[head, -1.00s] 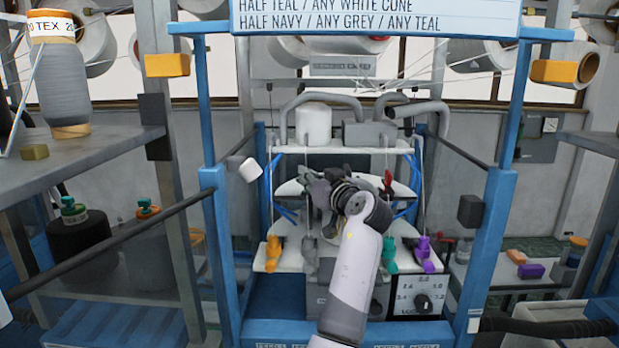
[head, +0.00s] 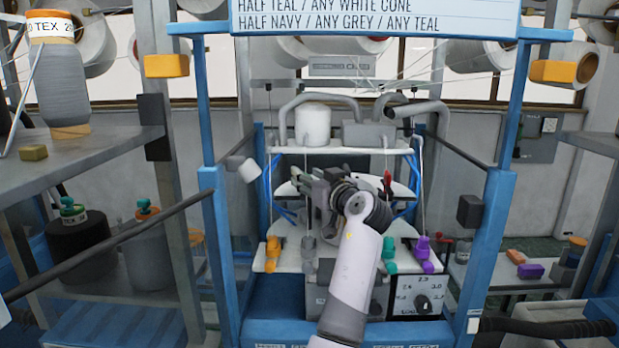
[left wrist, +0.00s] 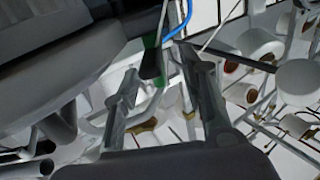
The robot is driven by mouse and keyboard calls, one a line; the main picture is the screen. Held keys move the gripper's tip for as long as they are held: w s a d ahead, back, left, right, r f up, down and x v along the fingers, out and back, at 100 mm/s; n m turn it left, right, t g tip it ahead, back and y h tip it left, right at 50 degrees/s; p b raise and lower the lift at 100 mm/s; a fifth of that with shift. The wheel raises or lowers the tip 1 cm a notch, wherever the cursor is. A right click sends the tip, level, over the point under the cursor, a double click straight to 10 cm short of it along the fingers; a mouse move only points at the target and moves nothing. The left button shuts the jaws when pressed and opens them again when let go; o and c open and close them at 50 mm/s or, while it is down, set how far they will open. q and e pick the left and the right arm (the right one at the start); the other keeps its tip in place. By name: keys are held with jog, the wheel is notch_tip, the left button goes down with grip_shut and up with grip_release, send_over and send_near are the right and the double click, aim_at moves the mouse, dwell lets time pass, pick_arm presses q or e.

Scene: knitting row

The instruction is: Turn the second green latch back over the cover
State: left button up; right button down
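My left gripper (head: 318,192) is over the white carriage plate of the knitting machine, with my arm in front of part of it. In the left wrist view its two fingers (left wrist: 160,80) stand apart. A small green part (left wrist: 151,42) with a dark lower end shows between and beyond the fingertips; it may be a green latch, and I cannot tell whether a finger touches it. No green latch can be made out in the head view, where my gripper and arm cover the middle of the machine. The cover cannot be told apart. My right gripper is not in view.
Orange (head: 273,252), teal (head: 389,254) and purple (head: 424,252) clips sit along the front of the white plate (head: 405,262). Blue posts (head: 496,230) stand at both sides. A white cone (head: 313,125) and grey pipes are behind.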

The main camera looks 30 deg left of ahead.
pick_arm(q)
jog(key=shift+d, duration=0.1)
jog(key=v, duration=0.7)
jog(key=shift+d, duration=0.1)
